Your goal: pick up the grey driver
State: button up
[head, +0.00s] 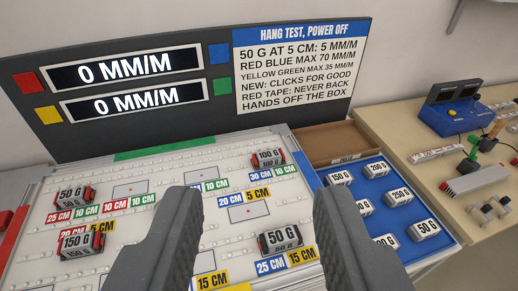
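My gripper (258,196) is open and empty, its two dark grey fingers wide apart at the bottom middle of the head view. I cannot clearly pick out a grey driver. The closest match may be a long grey object with a red end (476,182) lying on the beige bench at the far right, well away from my gripper. Its shape is too small to tell for sure. An upright tool with a tan handle (496,128) and one with a green top (472,144) stand behind it on the same bench.
A white board (128,186) with several labelled weights lies below my fingers. A blue tray (399,231) of weights is to its right, with a brown bin (340,138) behind. A black display panel (185,127) rises at the back. A blue box (452,112) stands on the bench.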

aim_at(264, 159)
jog(key=i, duration=1.15)
jog(key=z, duration=0.1)
